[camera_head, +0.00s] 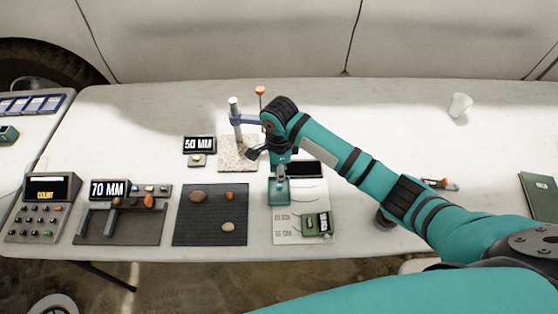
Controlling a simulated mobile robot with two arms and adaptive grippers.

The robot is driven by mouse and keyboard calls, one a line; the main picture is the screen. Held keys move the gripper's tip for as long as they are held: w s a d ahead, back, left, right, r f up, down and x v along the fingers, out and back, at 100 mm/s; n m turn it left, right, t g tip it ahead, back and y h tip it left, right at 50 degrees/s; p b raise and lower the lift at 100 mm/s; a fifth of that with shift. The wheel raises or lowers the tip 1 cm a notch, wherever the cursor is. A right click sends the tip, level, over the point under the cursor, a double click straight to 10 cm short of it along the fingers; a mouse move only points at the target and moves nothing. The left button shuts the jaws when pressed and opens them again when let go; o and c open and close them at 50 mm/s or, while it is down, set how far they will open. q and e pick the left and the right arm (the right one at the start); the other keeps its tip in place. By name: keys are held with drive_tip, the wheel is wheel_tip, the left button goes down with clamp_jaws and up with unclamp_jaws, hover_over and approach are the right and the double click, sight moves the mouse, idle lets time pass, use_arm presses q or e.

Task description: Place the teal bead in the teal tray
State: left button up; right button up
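My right arm reaches in from the right, and its dark gripper (256,153) hangs over the middle of the table, beside the speckled plate. Its fingers are small and partly hidden by the wrist, so I cannot tell whether they are open or hold anything. My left gripper is out of view. I cannot make out a teal bead. A small dark green-teal tray (8,135) stands at the far left edge on the side table; I cannot tell whether it is the teal tray. A teal device (279,193) stands just below my gripper.
A "70 MM" sign (109,190), a "50 MM" sign (199,145), a keypad console (43,208) and a post stand (235,118) are around. A white cup (459,105) stands right. The back table is mostly clear.

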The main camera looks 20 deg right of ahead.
wheel_tip(320, 180, up, 5)
drive_tip(key=shift+r, duration=0.1)
idle(0.7)
